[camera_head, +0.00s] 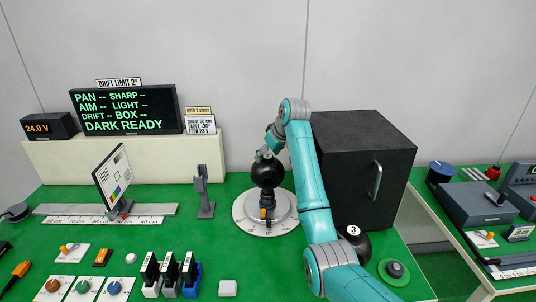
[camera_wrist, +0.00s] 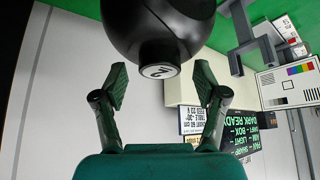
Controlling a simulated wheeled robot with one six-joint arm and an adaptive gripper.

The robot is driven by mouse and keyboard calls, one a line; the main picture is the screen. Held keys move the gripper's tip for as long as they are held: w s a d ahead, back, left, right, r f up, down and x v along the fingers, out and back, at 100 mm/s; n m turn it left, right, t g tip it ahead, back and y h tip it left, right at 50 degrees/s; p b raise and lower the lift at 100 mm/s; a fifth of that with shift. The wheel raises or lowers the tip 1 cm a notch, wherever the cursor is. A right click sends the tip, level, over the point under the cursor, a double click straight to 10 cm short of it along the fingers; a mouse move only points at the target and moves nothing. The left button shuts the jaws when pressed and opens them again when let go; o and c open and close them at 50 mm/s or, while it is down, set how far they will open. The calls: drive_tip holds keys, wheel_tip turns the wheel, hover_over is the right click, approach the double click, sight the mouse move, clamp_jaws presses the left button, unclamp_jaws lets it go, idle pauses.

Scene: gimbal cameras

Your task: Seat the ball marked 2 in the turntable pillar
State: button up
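The black ball marked 2 (camera_head: 267,174) sits upright over the dark turntable pillar (camera_head: 266,201) on the round grey turntable (camera_head: 246,213); its underside meets the pillar top, but I cannot tell how deep it sits. In the wrist view the ball (camera_wrist: 155,22) fills the top, its short neck with the white "2" label (camera_wrist: 160,71) pointing toward me. My gripper (camera_head: 265,153) is just above the ball. In the wrist view my gripper (camera_wrist: 160,78) is open, its fingers on either side of the neck with visible gaps.
A second black ball marked 3 (camera_head: 353,240) stands right of my arm. A black box with a handle (camera_head: 377,180) is behind it. A grey stand (camera_head: 204,195) and a chart on a rail (camera_head: 113,177) are left of the turntable. Card holders (camera_head: 171,277) are at the front.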

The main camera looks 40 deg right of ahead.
drive_tip(key=shift+s, duration=0.1)
drive_tip(key=v, duration=0.7)
drive_tip(key=shift+r, duration=0.25)
